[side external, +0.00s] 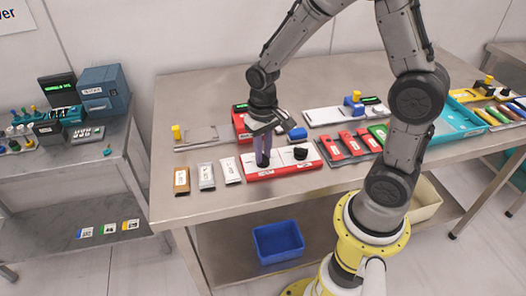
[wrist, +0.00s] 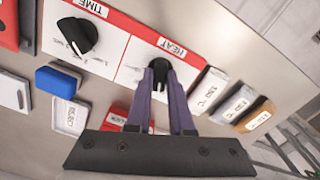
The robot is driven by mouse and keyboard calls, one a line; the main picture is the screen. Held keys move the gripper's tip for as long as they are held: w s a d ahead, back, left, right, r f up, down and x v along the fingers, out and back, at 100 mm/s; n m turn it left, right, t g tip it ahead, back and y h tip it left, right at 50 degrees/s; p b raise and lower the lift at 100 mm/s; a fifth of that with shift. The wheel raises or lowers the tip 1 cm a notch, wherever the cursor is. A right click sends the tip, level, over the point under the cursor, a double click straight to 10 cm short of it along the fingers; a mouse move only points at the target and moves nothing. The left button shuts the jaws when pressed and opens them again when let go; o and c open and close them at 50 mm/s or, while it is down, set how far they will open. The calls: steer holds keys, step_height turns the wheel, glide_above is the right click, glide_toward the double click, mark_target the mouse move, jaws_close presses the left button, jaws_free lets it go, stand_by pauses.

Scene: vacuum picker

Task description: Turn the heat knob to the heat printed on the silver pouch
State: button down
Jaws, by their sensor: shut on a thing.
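My gripper (side external: 263,161) is at the left end of a red and white panel (side external: 282,173) on the table. In the wrist view its two purple fingers (wrist: 161,72) close around the black heat knob (wrist: 159,68) below the HEAT label (wrist: 173,47). The fingers hide part of the knob, and I cannot tell its setting. The silver pouch (side external: 206,176) lies flat left of the panel, between a brown pouch (side external: 182,181) and a white pouch (side external: 230,170). It also shows in the wrist view (wrist: 234,102), its print too small to read surely.
The black time knob (wrist: 76,37) is on the same panel. A blue block (side external: 297,133) lies behind the panel, and red packets (side external: 352,143) lie to its right. A yellow-knobbed metal fixture (side external: 196,137) stands at back left. The table front is clear.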

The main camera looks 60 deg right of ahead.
steer(key=m, duration=0.4)
steer(key=shift+m, duration=2.3)
steer(key=c, duration=0.8)
jaws_free()
steer(key=shift+r, duration=0.1)
step_height(320, 180, up, 14)
